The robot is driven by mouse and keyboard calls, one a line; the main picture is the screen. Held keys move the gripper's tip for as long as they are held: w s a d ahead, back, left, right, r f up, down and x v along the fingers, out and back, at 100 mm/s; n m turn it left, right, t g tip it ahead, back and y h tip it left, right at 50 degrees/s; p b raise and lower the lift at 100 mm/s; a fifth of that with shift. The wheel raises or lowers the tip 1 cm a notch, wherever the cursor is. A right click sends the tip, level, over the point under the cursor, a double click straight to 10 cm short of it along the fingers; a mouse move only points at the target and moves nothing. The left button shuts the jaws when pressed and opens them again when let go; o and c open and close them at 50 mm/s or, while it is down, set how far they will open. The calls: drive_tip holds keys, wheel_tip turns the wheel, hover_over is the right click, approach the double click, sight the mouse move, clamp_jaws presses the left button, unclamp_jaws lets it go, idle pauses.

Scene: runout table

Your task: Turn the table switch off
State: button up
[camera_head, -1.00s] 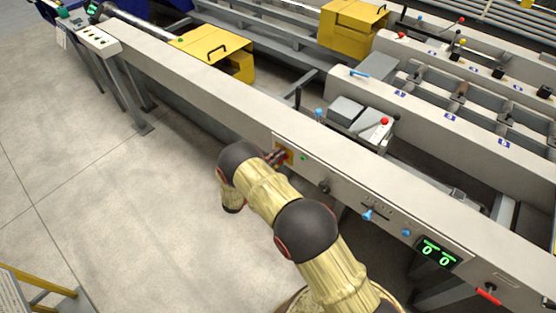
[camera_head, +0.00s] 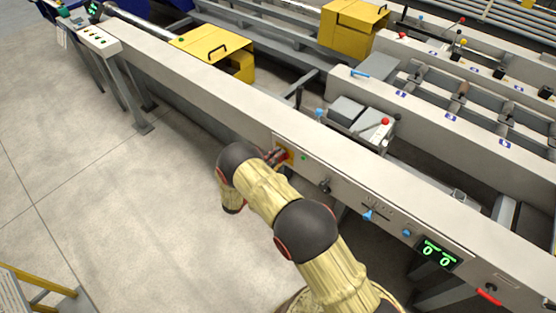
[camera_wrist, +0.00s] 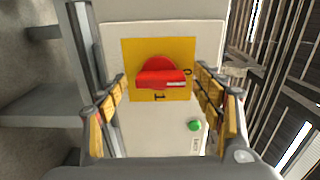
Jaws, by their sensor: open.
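The table switch is a red rotary knob (camera_wrist: 160,76) on a square yellow plate (camera_wrist: 130,50), centred in the wrist view. Its bar handle lies nearly level in that view, with a "0" mark to its right and a "1" mark below. My gripper (camera_wrist: 161,80) is open, with one finger on each side of the knob and gaps to it. In the head view my gripper (camera_head: 274,158) is at the yellow plate (camera_head: 290,157) on the table's front face, and it hides most of the switch.
A green button (camera_wrist: 194,126) sits near the switch on the same panel. Along the rail to the right are a black knob (camera_head: 325,186), blue knobs (camera_head: 368,215), a green digital display (camera_head: 437,254) and a red handle (camera_head: 489,296). The floor (camera_head: 130,230) in front is clear.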

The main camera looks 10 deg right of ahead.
drive_tip(key=v, duration=1.1)
drive_tip(key=shift+s+a, duration=0.2)
drive_tip(key=shift+a, duration=0.15)
